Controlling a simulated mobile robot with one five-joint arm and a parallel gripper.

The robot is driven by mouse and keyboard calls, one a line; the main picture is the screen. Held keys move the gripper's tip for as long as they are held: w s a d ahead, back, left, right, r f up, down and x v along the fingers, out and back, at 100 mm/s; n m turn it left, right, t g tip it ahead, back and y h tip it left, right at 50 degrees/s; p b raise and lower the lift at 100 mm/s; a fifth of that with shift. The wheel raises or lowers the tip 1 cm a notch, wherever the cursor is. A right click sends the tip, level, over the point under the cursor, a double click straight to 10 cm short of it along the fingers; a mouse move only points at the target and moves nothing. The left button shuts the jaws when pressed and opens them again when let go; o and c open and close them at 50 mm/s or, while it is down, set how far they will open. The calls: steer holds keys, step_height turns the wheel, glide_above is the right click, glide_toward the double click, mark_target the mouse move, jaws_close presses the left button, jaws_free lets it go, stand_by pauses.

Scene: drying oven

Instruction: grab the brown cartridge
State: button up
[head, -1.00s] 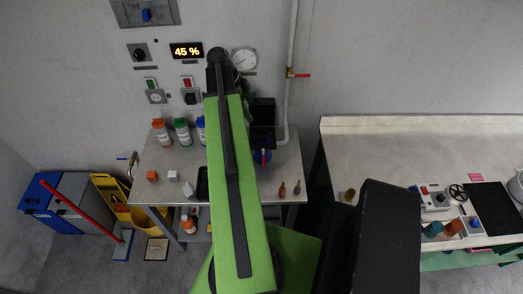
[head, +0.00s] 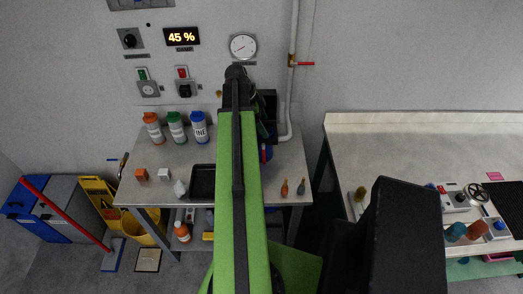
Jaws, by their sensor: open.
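A brown, rounded piece (head: 478,228) sits beside a teal one (head: 456,231) among the equipment on the right bench; it looks most like the brown cartridge, but it is small and I cannot be sure. A small orange-brown bottle shape (head: 284,188) and a greyish one (head: 301,187) stand at the right front of the left table.
The left table (head: 225,175) holds orange, green and blue-capped bottles (head: 175,128), small blocks and a black tray (head: 202,180). A pipe with a red valve lever (head: 305,64) runs down the wall. The right bench (head: 410,150) is clear at its back. A yellow bucket stands at lower left.

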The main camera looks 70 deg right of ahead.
steer(key=shift+s+f, duration=0.1)
steer(key=shift+f, duration=0.25)
jaws_close()
stand_by(0.3)
